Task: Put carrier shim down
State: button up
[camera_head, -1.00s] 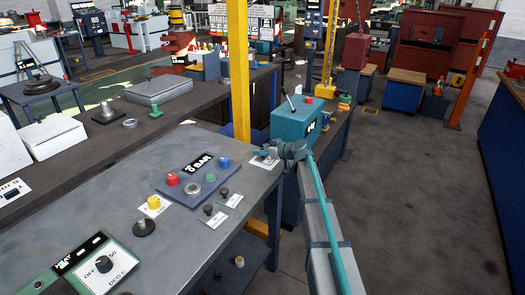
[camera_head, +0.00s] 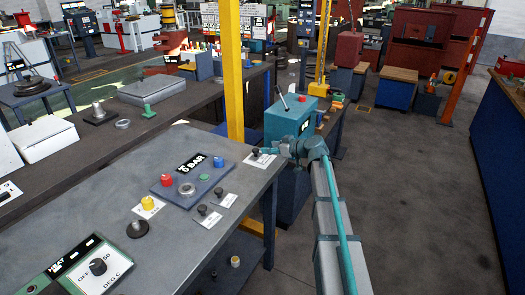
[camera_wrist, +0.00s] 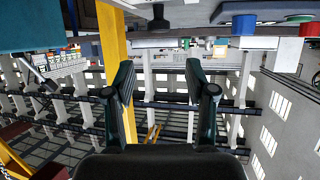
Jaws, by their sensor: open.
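No part is plainly marked as the carrier shim. A small dark piece (camera_head: 256,153) stands on a white card at the right edge of the grey bench (camera_head: 110,185). A dark upright piece, probably the same one, shows at the top of the wrist view (camera_wrist: 159,16). My gripper (camera_head: 268,151) is beside that bench edge, just right of the card. In the wrist view my gripper (camera_wrist: 163,92) has its two dark fingers spread wide, with nothing between them. Whether a fingertip touches the piece cannot be told.
A panel (camera_head: 172,196) with red, blue and green knobs and a metal ring lies on the bench. A yellow knob (camera_head: 147,203) and several dark knobs stand around it. A yellow post (camera_head: 233,75) rises behind the bench. A teal machine (camera_head: 290,122) stands beyond my arm.

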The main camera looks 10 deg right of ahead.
jog(key=shift+v, duration=1.45)
jog(key=shift+r, duration=0.1)
